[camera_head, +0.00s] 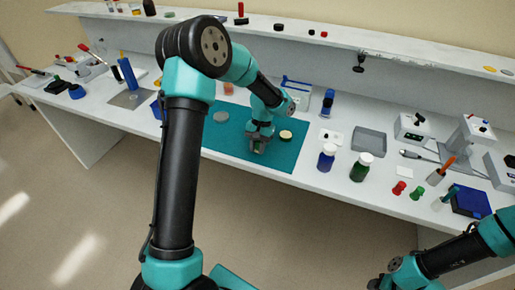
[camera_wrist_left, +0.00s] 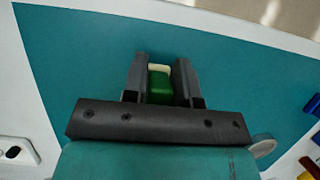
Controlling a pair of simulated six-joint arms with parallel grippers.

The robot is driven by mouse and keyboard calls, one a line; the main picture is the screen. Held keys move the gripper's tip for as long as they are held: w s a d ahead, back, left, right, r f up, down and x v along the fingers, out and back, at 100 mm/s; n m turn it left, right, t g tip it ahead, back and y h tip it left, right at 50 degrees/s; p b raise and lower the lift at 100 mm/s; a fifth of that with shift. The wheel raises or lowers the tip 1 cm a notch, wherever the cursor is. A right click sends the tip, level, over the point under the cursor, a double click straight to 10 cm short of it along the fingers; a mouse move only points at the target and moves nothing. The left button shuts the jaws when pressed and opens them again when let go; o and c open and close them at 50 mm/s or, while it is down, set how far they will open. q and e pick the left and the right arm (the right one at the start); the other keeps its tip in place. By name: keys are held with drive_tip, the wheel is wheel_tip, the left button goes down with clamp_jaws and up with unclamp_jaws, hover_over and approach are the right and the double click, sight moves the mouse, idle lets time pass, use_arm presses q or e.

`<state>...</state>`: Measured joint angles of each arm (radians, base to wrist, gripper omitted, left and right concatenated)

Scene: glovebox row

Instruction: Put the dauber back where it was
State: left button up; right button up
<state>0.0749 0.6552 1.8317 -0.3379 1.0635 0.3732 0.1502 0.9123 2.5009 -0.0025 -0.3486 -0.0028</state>
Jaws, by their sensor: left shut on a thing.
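The dauber (camera_wrist_left: 160,88), a small green block with a cream end, is between the fingers of my left gripper (camera_wrist_left: 160,72) in the left wrist view. My left gripper (camera_head: 258,147) is shut on it, low over the teal mat (camera_head: 235,152) in the head view. I cannot tell whether the dauber touches the mat. In the head view only a little green shows between the fingers. My right gripper (camera_head: 382,283) is at the bottom edge, partly cut off, away from the bench; its jaws are unclear.
A cream disc (camera_head: 286,134) lies right of my left gripper and a grey disc (camera_head: 220,117) lies left. A blue bottle (camera_head: 326,157) and a green bottle (camera_head: 361,167) stand right of the mat. A grey tray (camera_head: 369,142) is behind them. The mat's front is clear.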

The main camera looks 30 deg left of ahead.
use_arm(q)
drive_tip(key=shift+f, duration=0.35)
drive_tip(key=o, duration=0.9)
drive_tip(key=shift+f, duration=0.15)
drive_tip(key=shift+o, duration=0.2)
drive_tip(key=v, duration=1.2)
